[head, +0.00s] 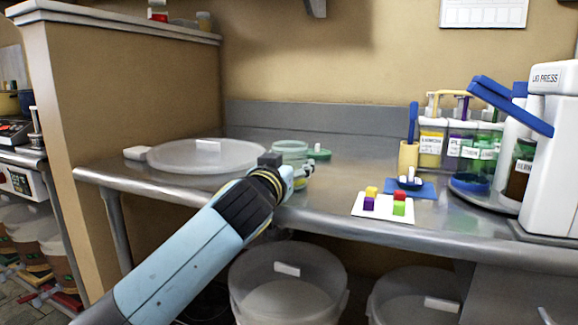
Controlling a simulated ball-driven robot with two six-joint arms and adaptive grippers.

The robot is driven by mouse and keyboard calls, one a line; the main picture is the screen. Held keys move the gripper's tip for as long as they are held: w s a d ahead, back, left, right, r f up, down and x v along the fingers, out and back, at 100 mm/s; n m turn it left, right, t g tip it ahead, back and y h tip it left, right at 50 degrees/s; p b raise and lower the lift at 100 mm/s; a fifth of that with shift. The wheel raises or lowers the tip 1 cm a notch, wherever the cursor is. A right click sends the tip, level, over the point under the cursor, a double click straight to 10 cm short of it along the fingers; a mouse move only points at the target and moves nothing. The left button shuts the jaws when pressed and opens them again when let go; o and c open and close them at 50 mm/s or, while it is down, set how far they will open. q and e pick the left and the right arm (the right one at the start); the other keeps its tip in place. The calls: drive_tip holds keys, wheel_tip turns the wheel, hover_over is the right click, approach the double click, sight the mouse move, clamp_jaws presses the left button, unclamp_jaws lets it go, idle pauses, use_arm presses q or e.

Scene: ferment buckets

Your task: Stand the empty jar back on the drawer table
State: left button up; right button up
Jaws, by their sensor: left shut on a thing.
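The jar (290,148) is clear with a pale green tint, looks empty, and stands upright near the front edge of the steel table (335,190). My left gripper (303,174) is shut on the jar from the front; the wrist hides the jar's lower part. I cannot tell whether the jar's base touches the tabletop. A green lid (319,153) lies just right of the jar. My right gripper is not in view.
A large translucent lid (207,155) lies on the left. A white tray with coloured blocks (384,207), a blue mat (411,188), labelled bottles (470,142) and a white lid press (551,150) stand right. Translucent buckets (288,283) are below.

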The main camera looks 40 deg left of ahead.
use_arm(q)
drive_tip(key=o, duration=1.5)
drive_tip(key=shift+f, duration=0.1)
drive_tip(key=shift+o, duration=0.2)
drive_tip(key=shift+r, duration=0.3)
drive_tip(key=v, duration=1.2)
drive_tip(key=shift+f, duration=0.1)
